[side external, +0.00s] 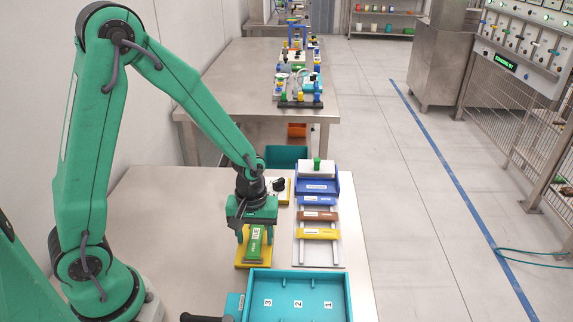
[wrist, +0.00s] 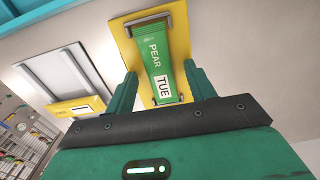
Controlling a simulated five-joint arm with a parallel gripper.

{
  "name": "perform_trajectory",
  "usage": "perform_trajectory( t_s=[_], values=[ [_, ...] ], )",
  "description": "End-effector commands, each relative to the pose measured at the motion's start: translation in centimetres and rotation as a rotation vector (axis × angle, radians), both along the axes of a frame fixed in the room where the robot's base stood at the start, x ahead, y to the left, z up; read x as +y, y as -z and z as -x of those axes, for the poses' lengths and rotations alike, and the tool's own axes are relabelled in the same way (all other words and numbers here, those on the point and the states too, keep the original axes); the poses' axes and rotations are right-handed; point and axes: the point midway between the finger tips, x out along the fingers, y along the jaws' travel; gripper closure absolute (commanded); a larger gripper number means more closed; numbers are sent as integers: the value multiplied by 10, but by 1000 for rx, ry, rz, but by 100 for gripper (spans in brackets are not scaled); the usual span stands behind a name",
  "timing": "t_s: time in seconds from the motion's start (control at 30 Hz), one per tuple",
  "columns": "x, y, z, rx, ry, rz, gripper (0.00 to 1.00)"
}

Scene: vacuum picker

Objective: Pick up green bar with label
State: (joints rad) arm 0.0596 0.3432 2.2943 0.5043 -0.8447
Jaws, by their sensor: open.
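The green bar (side external: 254,247) lies on a yellow plate (side external: 240,262) on the steel table, below my gripper (side external: 255,234). In the wrist view the green bar (wrist: 158,50) carries the word PEAR and a white label (wrist: 163,87) reading TUE. My gripper (wrist: 160,70) is open there, with one finger on each side of the bar's near part. I see gaps between the fingers and the bar.
A turquoise tray (side external: 347,290) with numbered slots stands in front. A grey rack (side external: 338,258) to the right holds blue, brown and yellow labelled bars. A small yellow piece with a black knob (side external: 279,184) is behind my gripper. Bare table lies to the left.

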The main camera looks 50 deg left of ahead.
Motion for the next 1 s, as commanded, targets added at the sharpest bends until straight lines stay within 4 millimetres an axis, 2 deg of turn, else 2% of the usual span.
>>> perform_trajectory(
  t_s=[0.13, 0.17, 0.3, 0.4, 0.77, 1.0],
  values=[
    [0, 0, 0, 0, 0, 0, 45],
    [0, 0, 0, 0, 0, 0, 49],
    [0, 0, 0, 0, 0, 0, 77],
    [0, 0, 0, 0, 0, 0, 94],
    [0, -2, 0, -1, 0, 0, 94],
    [0, -14, -1, -3, 0, 0, 94]
  ],
)
